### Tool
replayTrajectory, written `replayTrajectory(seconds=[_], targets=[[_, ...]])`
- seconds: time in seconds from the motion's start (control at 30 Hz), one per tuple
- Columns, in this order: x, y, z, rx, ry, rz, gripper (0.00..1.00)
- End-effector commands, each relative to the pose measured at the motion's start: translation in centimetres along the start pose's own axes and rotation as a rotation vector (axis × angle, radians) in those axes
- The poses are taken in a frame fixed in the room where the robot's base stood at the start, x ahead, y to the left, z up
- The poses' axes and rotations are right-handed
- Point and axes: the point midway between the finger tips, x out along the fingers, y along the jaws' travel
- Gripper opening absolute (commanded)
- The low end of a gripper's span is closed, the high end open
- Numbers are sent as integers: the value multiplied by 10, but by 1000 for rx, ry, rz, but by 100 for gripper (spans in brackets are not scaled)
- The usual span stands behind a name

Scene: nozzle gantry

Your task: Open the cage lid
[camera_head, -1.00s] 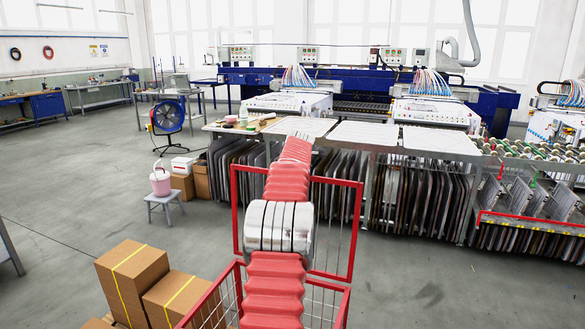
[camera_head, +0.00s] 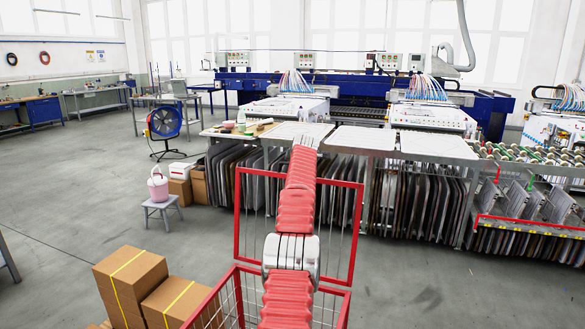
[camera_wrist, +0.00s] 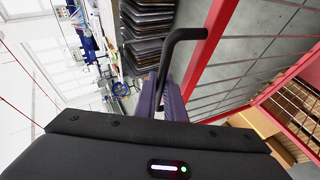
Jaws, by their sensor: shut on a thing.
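The cage (camera_head: 222,287) is a red-framed wire basket at the bottom middle of the head view, partly hidden behind my arm. Its lid (camera_head: 357,232), a red frame with thin wires, stands about upright at the cage's far side. In the wrist view the lid's red bar (camera_wrist: 217,45) runs beside a black bent handle (camera_wrist: 187,34). My gripper (camera_wrist: 171,98) is shut on this handle, with its dark fingers around the lower end. In the head view my arm hides the gripper and the handle.
Cardboard boxes (camera_head: 130,283) stand left of the cage. A long table (camera_head: 364,138) with racks of dark panels beneath stands beyond the lid. The floor at left and right is open.

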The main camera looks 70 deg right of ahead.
Motion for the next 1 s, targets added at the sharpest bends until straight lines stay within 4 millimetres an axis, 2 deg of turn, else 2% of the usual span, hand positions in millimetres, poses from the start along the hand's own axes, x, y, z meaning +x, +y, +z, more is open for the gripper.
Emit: replayTrajectory(seconds=[0.03, 0.07, 0.1, 0.37, 0.77, 1.0], targets=[[0, -1, 13, 0, -16, -4, 0], [0, -1, 13, 0, -16, -4, 0], [0, -1, 13, 0, -16, -4, 10], [0, -1, 7, 0, -9, -2, 28], [-1, -1, 3, -1, -5, -3, 28], [-9, 1, 2, -2, -4, -3, 28]])
